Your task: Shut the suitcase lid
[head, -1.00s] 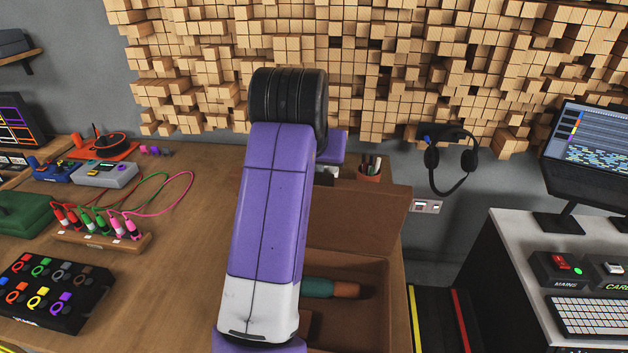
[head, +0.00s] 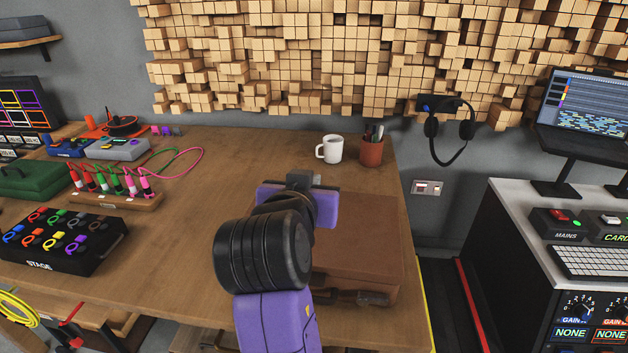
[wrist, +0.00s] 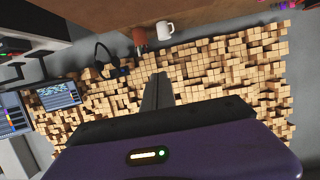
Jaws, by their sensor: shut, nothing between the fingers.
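The brown suitcase (head: 365,240) lies on the right part of the wooden workbench in the head view. Its lid is down, with the top lying flat over the body, and the inside is hidden. A dark handle (head: 362,298) shows on its front side. My gripper (head: 318,179) is over the left part of the suitcase, near its back edge; my arm covers the left side of the case. In the wrist view my gripper's fingers (wrist: 158,90) are together with nothing between them. I cannot tell whether my gripper touches the lid.
A white mug (head: 331,149) and a pen cup (head: 371,151) stand behind the suitcase. A black stage box (head: 62,240) and a cable rack (head: 115,198) are on the left. The bench middle is clear. A headset (head: 450,130) hangs on the wall.

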